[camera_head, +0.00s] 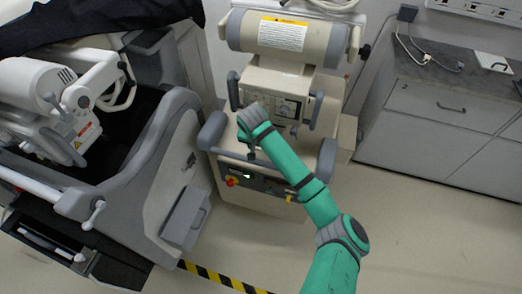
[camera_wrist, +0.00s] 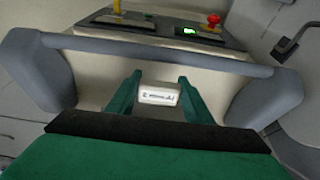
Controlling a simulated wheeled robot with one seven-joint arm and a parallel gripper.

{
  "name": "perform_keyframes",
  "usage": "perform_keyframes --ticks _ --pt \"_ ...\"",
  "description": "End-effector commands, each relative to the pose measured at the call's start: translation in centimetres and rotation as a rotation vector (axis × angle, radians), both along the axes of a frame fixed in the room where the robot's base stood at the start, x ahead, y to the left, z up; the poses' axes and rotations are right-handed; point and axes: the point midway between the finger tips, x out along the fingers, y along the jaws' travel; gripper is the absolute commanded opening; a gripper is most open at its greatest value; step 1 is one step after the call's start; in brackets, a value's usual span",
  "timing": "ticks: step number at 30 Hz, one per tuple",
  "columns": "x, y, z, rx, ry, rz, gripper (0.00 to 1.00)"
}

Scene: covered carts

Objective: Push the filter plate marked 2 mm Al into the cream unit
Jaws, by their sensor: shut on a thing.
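The filter plate (camera_wrist: 158,95) is a small pale block with dark lettering on its face, ending in what looks like "Al". It sits between the two green fingers of my gripper (camera_wrist: 159,84), which is shut on it. The cream unit (camera_head: 290,79) stands upper centre in the head view, with a control face and grey handles. In the wrist view its cream body (camera_wrist: 100,67) lies beyond the fingers, behind a grey bar. In the head view my arm reaches to its front and the plate is not visible. I cannot tell whether the plate touches the unit.
A grey handle bar (camera_wrist: 160,47) crosses the wrist view close beyond the fingers. A red knob (camera_wrist: 213,20) and green display stand on the panel behind it. A large grey-white machine (camera_head: 150,170) is close on the left, and grey cabinets (camera_head: 440,125) on the right. Floor lower right is clear.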

Motion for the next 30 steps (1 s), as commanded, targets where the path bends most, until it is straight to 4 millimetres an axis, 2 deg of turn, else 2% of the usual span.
perform_keyframes --ticks 30 --pt "2.1 -0.7 0.0 -0.001 0.000 0.001 0.00"
